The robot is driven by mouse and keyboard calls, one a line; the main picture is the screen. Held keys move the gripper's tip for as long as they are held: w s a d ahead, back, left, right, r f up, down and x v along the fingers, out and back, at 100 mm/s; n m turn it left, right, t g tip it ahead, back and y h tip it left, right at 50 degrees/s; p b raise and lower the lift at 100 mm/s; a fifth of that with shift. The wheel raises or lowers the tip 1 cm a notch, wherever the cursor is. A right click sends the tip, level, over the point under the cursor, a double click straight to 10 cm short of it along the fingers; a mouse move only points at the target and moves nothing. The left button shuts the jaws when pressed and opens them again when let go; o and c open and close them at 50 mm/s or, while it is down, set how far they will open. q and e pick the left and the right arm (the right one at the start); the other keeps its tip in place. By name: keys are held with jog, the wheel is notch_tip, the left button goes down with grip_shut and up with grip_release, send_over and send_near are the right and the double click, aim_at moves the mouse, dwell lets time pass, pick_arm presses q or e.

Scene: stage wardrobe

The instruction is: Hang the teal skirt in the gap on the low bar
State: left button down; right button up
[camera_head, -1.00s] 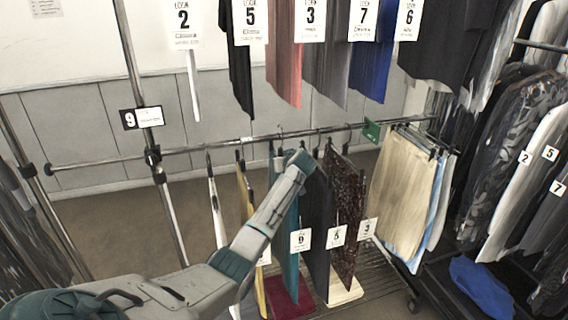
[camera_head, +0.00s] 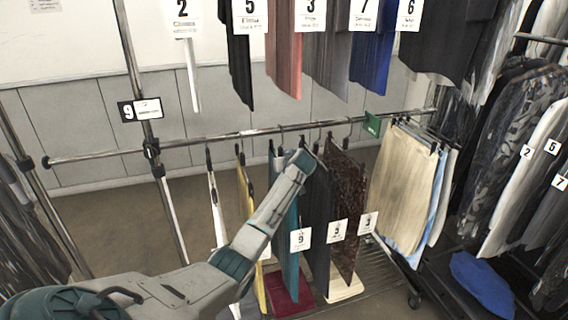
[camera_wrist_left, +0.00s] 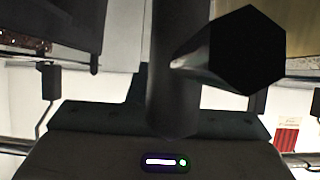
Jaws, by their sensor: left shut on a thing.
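My left gripper (camera_head: 303,160) is at the skirt's top, just under the bar, and is shut on the skirt's hanger. My forearm covers part of the skirt. A hook shows above the skirt at the bar, but I cannot tell whether the bar bears its weight. The left wrist view is filled by dark, close shapes, and the skirt cannot be made out there. My right gripper is not in view.
A yellow garment (camera_head: 245,190) hangs close left; a dark garment (camera_head: 316,225) and a dark red patterned one (camera_head: 343,205) hang close right. Beige garments (camera_head: 400,190) crowd the bar's right end. The bar's left part is bare. Tagged clothes hang above.

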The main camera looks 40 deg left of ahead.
pick_arm(q)
jog(key=c, duration=1.2)
grip_release()
jog(key=shift+r, duration=0.15)
jog(key=b+v, duration=0.2)
jog(key=v, duration=0.7)
jog(key=shift+s+d, duration=0.2)
jog(key=shift+d, duration=0.1)
jog(key=shift+s+d+r, duration=0.35)
jog(key=shift+d, duration=0.05)
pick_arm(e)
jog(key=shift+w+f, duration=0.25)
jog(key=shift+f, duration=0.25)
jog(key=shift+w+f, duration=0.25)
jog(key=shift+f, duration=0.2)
